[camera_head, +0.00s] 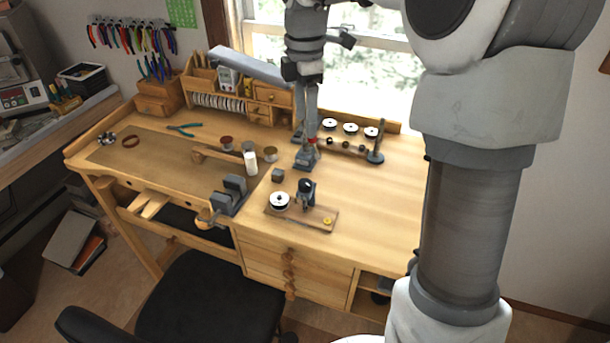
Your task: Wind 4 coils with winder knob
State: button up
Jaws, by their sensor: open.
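A coil winder sits on a wooden base board (300,218) near the front of the bench. It carries a white spool (280,200) at its left and a dark grey upright part (307,192) in the middle. A small yellow piece (327,221) lies on the board's right end; I cannot tell whether it is the winder knob. My gripper (312,142) points down over the bench behind the winder, apart from it. It is open, with a small red thing at its tips and a grey block-like stand (306,160) just below. Contact there cannot be told.
A rack with white spools (350,128) and a dark post (376,145) stand right of my gripper. A grey vise (232,193), a white cylinder (251,163) and small tins stand left. An organizer (240,95) is behind. The bench's right side (385,190) is clear.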

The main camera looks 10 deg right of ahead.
jog(key=n, duration=0.4)
send_near(305, 182)
notch_tip(305, 182, down, 9)
jog(key=shift+s+r, duration=0.15)
jog(key=shift+r, duration=0.05)
grip_shut()
dwell(0.5)
